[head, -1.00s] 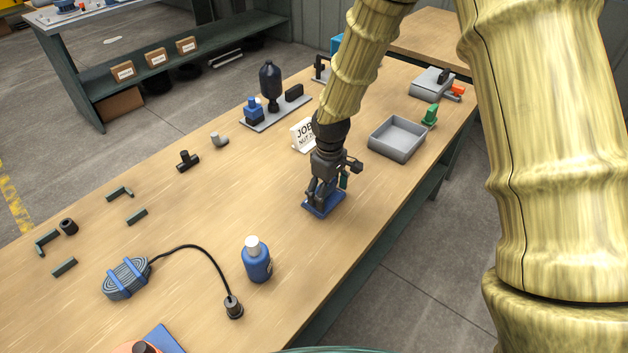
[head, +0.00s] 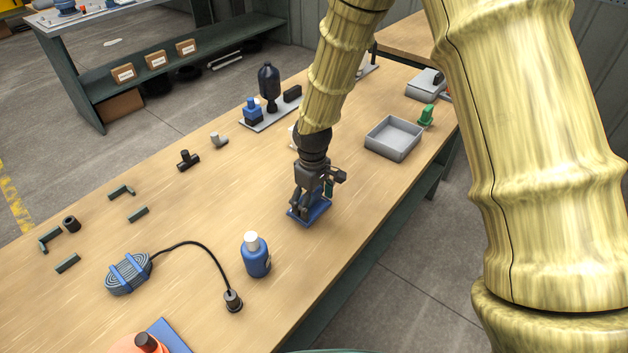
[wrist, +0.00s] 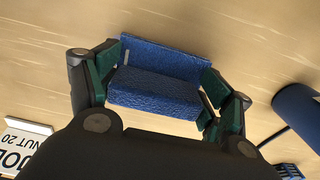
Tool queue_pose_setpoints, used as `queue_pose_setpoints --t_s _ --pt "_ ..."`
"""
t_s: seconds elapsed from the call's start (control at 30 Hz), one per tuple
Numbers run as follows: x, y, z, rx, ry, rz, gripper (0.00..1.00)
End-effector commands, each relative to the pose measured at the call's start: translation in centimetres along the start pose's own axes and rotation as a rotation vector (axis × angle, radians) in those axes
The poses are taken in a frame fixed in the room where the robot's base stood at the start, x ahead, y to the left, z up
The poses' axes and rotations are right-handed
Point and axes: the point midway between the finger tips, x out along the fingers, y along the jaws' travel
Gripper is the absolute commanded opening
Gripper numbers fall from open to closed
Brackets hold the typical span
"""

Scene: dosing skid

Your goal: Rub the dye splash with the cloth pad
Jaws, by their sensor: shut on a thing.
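The cloth pad (head: 321,213) is a blue block lying flat on the wooden bench, and it seems to touch the bench top. My gripper (head: 310,204) points down over it and is shut on its raised middle part. In the wrist view the pad (wrist: 165,88) sits between the two green-lined fingers of my gripper (wrist: 160,92). The dye splash is not visible in either view; whether it lies under the pad I cannot tell.
A blue bottle with a white cap (head: 255,256) stands left and nearer. A coiled cable (head: 128,274) lies farther left. A grey tray (head: 393,139) stands to the right and behind. A white sign (wrist: 20,143) is close by. The bench edge runs along the right.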

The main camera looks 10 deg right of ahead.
Motion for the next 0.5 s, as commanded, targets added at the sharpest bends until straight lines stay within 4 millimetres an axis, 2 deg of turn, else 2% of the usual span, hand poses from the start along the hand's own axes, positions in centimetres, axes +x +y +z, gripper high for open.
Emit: queue_pose_setpoints --t_s 0.1,0.2,0.5 --pt "-0.7 -0.3 0.0 0.003 -0.002 -0.001 0.54" --pt "-3.0 0.0 0.3 0.009 0.002 0.001 0.54" --pt "-5.5 0.3 0.6 0.016 0.001 0.000 0.54"
